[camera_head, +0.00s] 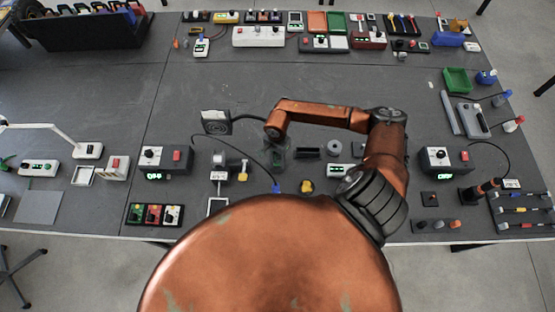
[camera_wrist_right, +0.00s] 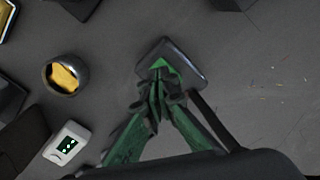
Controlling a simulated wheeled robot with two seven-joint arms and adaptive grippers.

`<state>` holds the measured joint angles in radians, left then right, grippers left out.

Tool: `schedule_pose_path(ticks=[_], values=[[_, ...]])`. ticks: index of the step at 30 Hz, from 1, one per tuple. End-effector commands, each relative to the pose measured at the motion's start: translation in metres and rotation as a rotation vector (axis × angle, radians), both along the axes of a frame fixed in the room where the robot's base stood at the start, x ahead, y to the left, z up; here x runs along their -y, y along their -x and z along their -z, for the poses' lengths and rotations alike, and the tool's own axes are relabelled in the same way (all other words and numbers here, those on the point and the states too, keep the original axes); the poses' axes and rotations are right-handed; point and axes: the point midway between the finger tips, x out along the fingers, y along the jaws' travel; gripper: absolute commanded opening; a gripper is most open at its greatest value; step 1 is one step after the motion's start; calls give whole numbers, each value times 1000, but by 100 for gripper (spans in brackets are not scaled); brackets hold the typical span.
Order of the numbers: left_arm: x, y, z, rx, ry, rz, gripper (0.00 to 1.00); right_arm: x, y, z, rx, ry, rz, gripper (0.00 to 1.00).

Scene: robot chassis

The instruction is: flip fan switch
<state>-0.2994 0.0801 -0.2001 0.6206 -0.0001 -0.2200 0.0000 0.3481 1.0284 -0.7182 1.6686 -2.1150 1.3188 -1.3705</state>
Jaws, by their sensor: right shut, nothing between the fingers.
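A square fan-like unit (camera_head: 217,122) with a round dark grille stands left of centre in the head view. A black cable runs from it toward my right gripper (camera_head: 277,156). In the right wrist view, the closed green fingertips of my right gripper (camera_wrist_right: 159,72) are over a small dark square plate (camera_wrist_right: 185,56). This plate may be the fan switch. The fingertips cover part of it, so its lever or setting cannot be made out. I cannot tell whether they touch it. The gripper holds nothing. My left gripper is not in view.
A ring with a yellow inside (camera_wrist_right: 65,75) and a white box with green lights (camera_wrist_right: 66,144) lie left in the wrist view. In the head view, a power unit (camera_head: 166,159) is at left and another (camera_head: 443,157) at right. The table's middle left is clear.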

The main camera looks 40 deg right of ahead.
Motion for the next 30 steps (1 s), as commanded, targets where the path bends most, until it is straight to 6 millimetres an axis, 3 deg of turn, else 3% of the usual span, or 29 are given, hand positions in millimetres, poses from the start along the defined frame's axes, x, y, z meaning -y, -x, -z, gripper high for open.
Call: schedule_pose_path(ticks=[18, 30], values=[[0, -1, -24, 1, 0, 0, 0, 0, 0, -49, 1, 1, -1, 0], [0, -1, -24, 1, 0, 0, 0, 0, 0, -51, 0, 0, -1, 0]])
